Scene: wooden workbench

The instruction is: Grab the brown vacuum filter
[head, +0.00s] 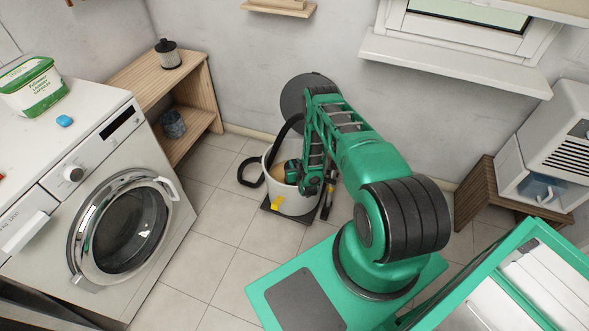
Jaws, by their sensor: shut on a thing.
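The brown vacuum filter (281,160) shows as a tan patch inside the open top of a light grey vacuum canister (292,203) on the floor. My arm reaches down to the canister, and my gripper (293,173) is inside its opening, against the tan filter. My gripper is shut on the filter. The fingertips and most of the filter are hidden by my arm and the canister wall.
A dark grey cylinder (168,54) stands on a wooden shelf (203,85). A washing machine (130,220) is at left, a wooden stand (480,190) at right. The tiled floor at front left is clear.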

